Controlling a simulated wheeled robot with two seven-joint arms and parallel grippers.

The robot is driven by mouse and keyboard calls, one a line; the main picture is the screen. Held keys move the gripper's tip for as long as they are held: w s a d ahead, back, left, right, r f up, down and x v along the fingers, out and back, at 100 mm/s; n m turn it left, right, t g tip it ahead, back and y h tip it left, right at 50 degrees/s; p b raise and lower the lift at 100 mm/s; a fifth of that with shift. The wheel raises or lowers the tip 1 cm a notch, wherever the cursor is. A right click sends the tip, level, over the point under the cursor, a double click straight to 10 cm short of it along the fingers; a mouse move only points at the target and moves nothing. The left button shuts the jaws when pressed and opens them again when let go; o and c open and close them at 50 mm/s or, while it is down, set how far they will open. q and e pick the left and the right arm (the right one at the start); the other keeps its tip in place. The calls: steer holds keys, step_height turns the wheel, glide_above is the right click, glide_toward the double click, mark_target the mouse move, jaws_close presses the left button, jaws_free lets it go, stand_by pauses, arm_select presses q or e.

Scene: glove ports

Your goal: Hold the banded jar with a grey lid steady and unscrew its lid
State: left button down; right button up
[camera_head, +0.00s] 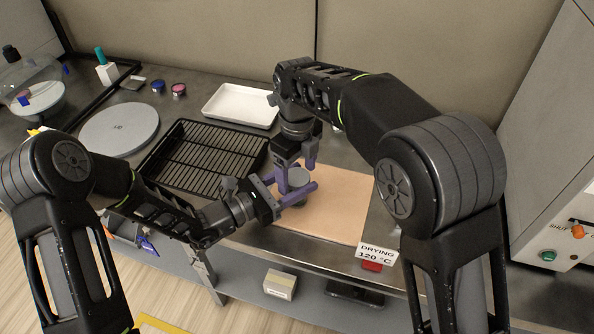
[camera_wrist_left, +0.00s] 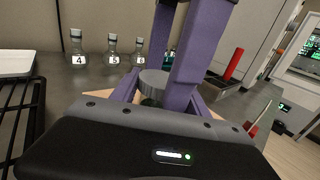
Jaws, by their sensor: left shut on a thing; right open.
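The jar's round grey lid (camera_head: 298,177) shows between my grippers, above the tan mat (camera_head: 345,205); it also shows in the left wrist view (camera_wrist_left: 153,80). The jar's body is mostly hidden by fingers, and its bands cannot be made out. My left gripper (camera_head: 297,192) reaches in low from the left and is shut on the jar with its purple fingers. My right gripper (camera_head: 297,170) points down from above, open, its fingers close by the lid. I cannot tell whether they touch it. Large purple fingers stand in front of the lid in the left wrist view.
A black wire rack (camera_head: 205,157) lies left of the mat, with a white tray (camera_head: 240,105) behind it and a grey disc (camera_head: 119,130) farther left. Numbered bottles (camera_wrist_left: 111,50) stand in the left wrist view. A drying sign (camera_head: 376,254) hangs at the front edge. The mat's right side is clear.

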steer(key=shift+r, duration=2.25)
arm_select(q)
steer(key=shift+c, duration=2.4)
jaws_free()
steer(key=shift+a, duration=0.1)
steer(key=b+v, duration=0.1)
steer(key=v, duration=0.5)
steer(key=shift+s+a, duration=0.2)
steer(key=shift+a, duration=0.15)
arm_select(e)
steer(key=shift+f, duration=0.6)
arm_select(q)
steer(key=shift+s+a, duration=0.3)
steer(key=shift+c, duration=0.4)
